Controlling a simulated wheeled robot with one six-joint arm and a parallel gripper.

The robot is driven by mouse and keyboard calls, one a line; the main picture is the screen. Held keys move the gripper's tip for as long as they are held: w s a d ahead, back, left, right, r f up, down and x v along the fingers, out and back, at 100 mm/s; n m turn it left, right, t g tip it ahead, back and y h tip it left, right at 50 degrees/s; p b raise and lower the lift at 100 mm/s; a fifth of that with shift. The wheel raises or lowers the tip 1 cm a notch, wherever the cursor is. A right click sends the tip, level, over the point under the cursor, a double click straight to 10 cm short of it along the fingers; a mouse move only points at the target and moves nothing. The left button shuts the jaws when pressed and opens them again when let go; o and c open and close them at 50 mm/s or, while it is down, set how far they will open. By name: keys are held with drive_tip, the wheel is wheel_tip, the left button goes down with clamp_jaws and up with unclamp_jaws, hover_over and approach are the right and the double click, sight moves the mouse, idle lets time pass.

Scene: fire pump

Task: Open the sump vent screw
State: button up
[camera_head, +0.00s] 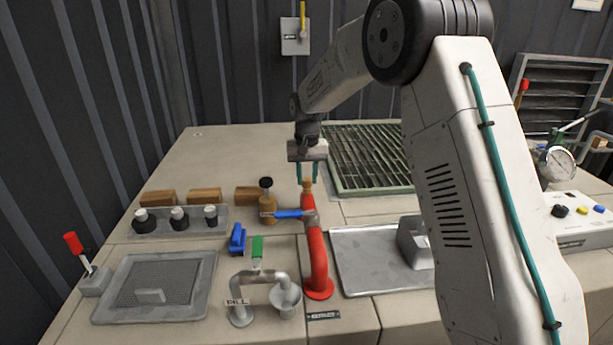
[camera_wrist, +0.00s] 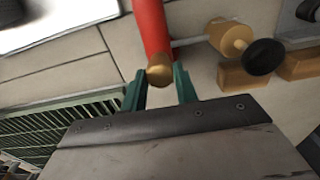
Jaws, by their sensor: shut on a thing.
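A red pipe (camera_head: 317,258) rises from the bench and bends back, ending in a brass fitting (camera_head: 307,186). My gripper (camera_head: 307,178) is over this end, with its two green fingers pointing down. In the wrist view the fingers (camera_wrist: 160,88) are on either side of the round brass fitting (camera_wrist: 160,71), shut on it. The contact faces are partly hidden. A brass body (camera_head: 268,206) with a black knob (camera_head: 266,182) stands just left of the pipe; it also shows in the wrist view (camera_wrist: 232,37). No label shows which part is the sump vent screw.
A blue lever (camera_head: 289,214) joins the red pipe's side. A grey bent pipe (camera_head: 262,278) with a green handle (camera_head: 257,246) stands in front. A green grating (camera_head: 372,190) lies behind right, a metal tray (camera_head: 365,268) right. Wooden blocks (camera_head: 204,195) and black knobs (camera_head: 178,213) are left.

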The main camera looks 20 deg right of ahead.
sight(307, 178)
drive_tip(key=n, duration=0.7)
drive_tip(key=shift+r, duration=0.1)
drive_tip(key=n, duration=0.3)
drive_tip(key=shift+n, duration=0.4)
drive_tip(key=shift+w+n, duration=0.1)
drive_tip(key=shift+n, duration=1.7)
drive_tip(key=o, duration=1)
drive_tip(key=shift+c, duration=0.2)
wheel_tip(307, 178, up, 8)
drive_tip(key=shift+f, duration=0.1)
